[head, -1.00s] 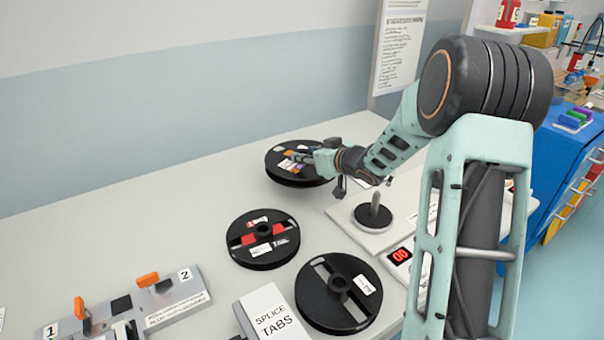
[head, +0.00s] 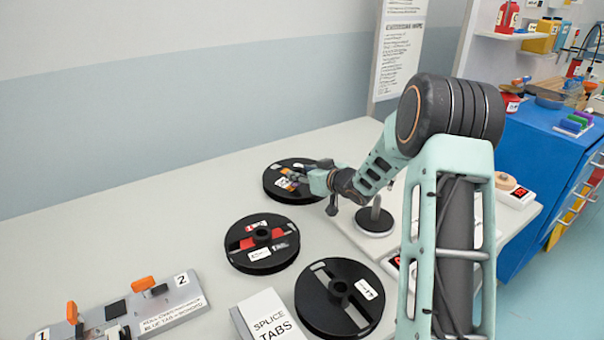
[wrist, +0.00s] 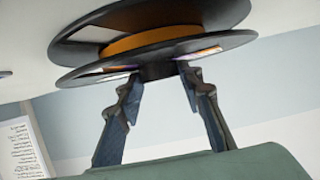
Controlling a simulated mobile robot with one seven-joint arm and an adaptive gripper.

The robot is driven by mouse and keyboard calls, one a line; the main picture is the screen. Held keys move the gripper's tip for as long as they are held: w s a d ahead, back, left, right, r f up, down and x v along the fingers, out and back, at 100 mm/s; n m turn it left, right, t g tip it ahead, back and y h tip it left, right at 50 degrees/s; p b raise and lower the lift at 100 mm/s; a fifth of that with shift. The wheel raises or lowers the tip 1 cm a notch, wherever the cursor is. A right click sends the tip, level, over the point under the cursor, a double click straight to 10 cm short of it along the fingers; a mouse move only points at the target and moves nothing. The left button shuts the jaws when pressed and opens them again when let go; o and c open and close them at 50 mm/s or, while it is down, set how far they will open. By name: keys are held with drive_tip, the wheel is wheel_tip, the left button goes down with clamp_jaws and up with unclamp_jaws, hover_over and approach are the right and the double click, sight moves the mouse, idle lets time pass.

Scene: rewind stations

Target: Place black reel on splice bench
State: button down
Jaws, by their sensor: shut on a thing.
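A black reel with an orange core (wrist: 150,42) is at the fingertips of my gripper (wrist: 160,78) in the wrist view. The two fingers are shut on its central hub. In the head view this reel (head: 284,192) is at the back of the pale bench (head: 160,212), and my gripper (head: 304,178) reaches it from the right. Whether the reel touches the bench cannot be told. A black reel with a red band (head: 262,255) and another black reel with a pale slot (head: 322,313) lie flat nearer the front.
A spindle on a round base (head: 375,222) stands right of the held reel. A splice tabs box (head: 268,318) and a metal fixture with orange levers (head: 170,305) are at the front. A blue cabinet (head: 545,150) is at right. The bench's back left is clear.

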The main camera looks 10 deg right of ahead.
drive_tip(key=c, duration=1.3)
unclamp_jaws()
drive_tip(key=shift+r, duration=0.2)
drive_tip(key=p+v, duration=0.2)
drive_tip(key=v, duration=1)
drive_tip(key=shift+d, duration=0.1)
